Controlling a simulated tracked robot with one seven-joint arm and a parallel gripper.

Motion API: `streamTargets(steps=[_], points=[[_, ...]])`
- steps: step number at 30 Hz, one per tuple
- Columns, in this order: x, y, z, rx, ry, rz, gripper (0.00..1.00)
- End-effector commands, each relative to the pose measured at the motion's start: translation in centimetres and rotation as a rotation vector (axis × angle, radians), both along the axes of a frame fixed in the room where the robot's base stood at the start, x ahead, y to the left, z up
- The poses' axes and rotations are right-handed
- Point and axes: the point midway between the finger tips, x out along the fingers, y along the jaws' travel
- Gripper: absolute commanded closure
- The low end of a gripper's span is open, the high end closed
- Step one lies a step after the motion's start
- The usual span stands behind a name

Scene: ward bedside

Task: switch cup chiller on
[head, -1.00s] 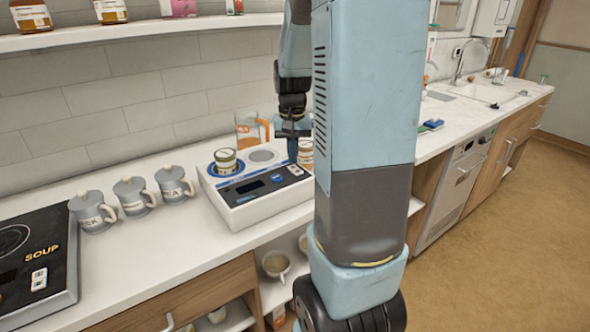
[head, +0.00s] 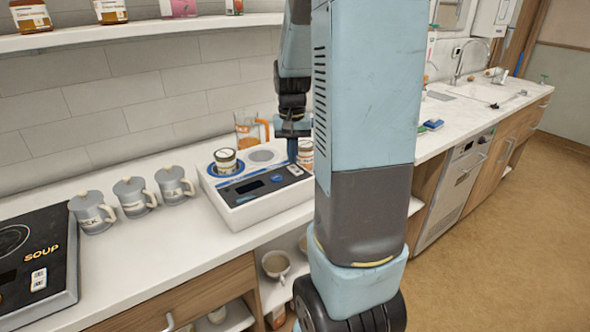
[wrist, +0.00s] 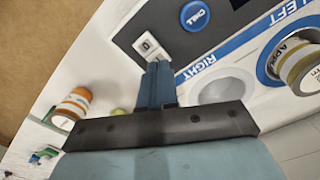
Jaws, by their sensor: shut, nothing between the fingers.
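The cup chiller (head: 240,213) is a white box on the counter with a dark front panel and two round wells. A labelled tin (head: 226,161) stands in its left well; the right well (head: 262,156) is empty. The panel has a dark display and a round blue button (wrist: 195,15). A small white rocker switch (wrist: 147,45) sits at the panel's right end. My gripper (head: 292,155) is shut and empty, pointing down over that end. In the wrist view its blue fingertips (wrist: 159,68) are right beside the switch; I cannot tell whether they touch it.
A jug with an orange handle (head: 246,130) stands behind the chiller, and a jar (head: 306,152) to its right, partly behind my arm. Several grey lidded mugs (head: 133,196) stand to the left, beside a black hob marked SOUP (head: 45,280). A shelf (head: 150,33) runs above.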

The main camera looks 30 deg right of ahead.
Motion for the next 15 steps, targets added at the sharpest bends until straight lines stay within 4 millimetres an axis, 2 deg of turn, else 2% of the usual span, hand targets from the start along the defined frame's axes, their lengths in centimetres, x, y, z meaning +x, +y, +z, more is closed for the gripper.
streamTargets(steps=[15], points=[[0.02, -0.01, -0.63, 0.0, 0.0, 0.0, 1.0]])
